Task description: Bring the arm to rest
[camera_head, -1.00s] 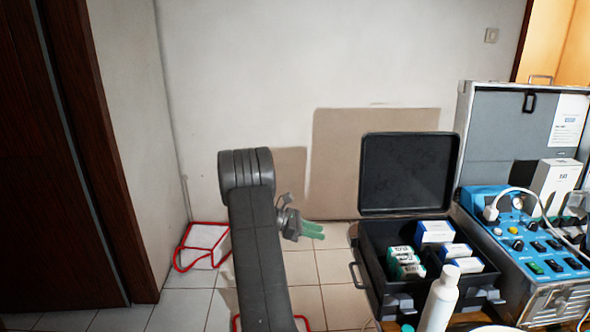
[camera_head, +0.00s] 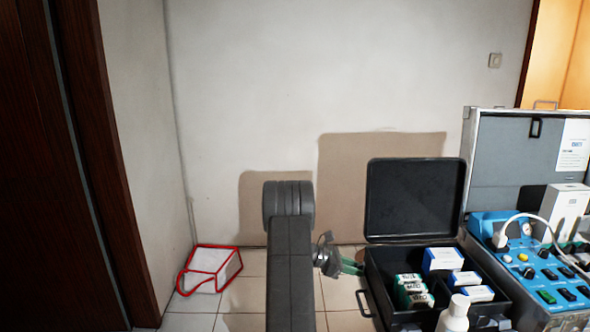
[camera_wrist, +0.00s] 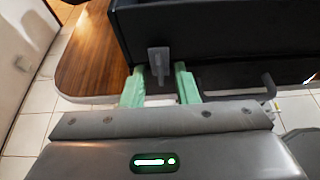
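My gripper (camera_head: 352,268) has green fingers and shows beside my dark grey arm in the head view, left of the open black case. In the wrist view its two green fingers (camera_wrist: 160,88) stand apart with a gap between them and nothing held. Beyond the fingertips is the dark side wall of the black case (camera_wrist: 215,35) with a grey latch (camera_wrist: 158,60). The fingers appear close to that wall, but I cannot tell the exact distance.
The open black case (camera_head: 412,200) holds several small boxes. A white bottle (camera_head: 455,315) stands in front of it. A blue-panelled dental unit (camera_head: 545,262) stands at the right. A white bag with red edges (camera_head: 212,268) lies on the tiled floor at the left, where floor is free.

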